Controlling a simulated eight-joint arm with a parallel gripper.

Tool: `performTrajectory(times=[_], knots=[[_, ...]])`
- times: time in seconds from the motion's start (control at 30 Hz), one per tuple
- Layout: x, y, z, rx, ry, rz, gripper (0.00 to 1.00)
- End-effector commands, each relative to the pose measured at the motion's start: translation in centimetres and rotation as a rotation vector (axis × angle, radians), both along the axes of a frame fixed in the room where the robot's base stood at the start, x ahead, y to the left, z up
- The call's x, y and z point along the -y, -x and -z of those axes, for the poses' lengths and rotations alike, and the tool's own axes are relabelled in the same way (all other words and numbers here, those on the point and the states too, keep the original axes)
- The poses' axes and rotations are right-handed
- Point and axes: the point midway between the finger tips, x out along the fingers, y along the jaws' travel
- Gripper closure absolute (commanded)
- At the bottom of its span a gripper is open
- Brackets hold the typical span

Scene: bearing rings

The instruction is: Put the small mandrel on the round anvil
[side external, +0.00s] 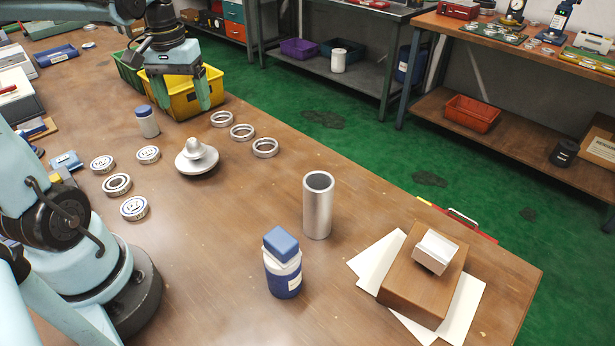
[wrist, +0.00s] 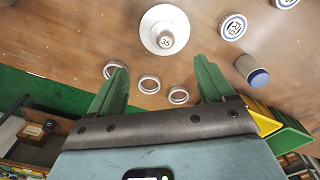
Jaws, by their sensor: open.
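A pale grey metal stepped piece (side external: 197,157) stands upright on the bench, a wide round base with a narrower knob on top. In the wrist view its knob (wrist: 165,40) is marked 35. I take it as the mandrel, but cannot tell whether it is one piece or two. A tall hollow silver cylinder (side external: 318,205) stands upright to its right, possibly the round anvil; I cannot confirm this. My gripper (side external: 180,102) is open and empty, in front of the yellow bin in the side view. Its green fingers (wrist: 161,68) also show in the wrist view, apart from the stepped piece.
Three steel rings (side external: 242,132) lie in a row near the stepped piece. Several bearings (side external: 117,184) lie left of it. A blue-capped pot (side external: 147,121), yellow bin (side external: 183,93), blue-white bottle (side external: 283,265) and wooden block (side external: 422,275) stand around. Bench between stepped piece and cylinder is clear.

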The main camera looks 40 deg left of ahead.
Motion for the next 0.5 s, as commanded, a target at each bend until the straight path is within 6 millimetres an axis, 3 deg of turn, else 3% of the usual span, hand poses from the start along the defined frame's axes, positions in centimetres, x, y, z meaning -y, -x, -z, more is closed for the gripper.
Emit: performTrajectory(times=[0.3, 0.5], knots=[[10.2, -1.2, 0.7, 0.290, -0.132, 0.352, 0.18], [15.4, -0.9, 1.5, 0.478, -0.177, 0.542, 0.18]])
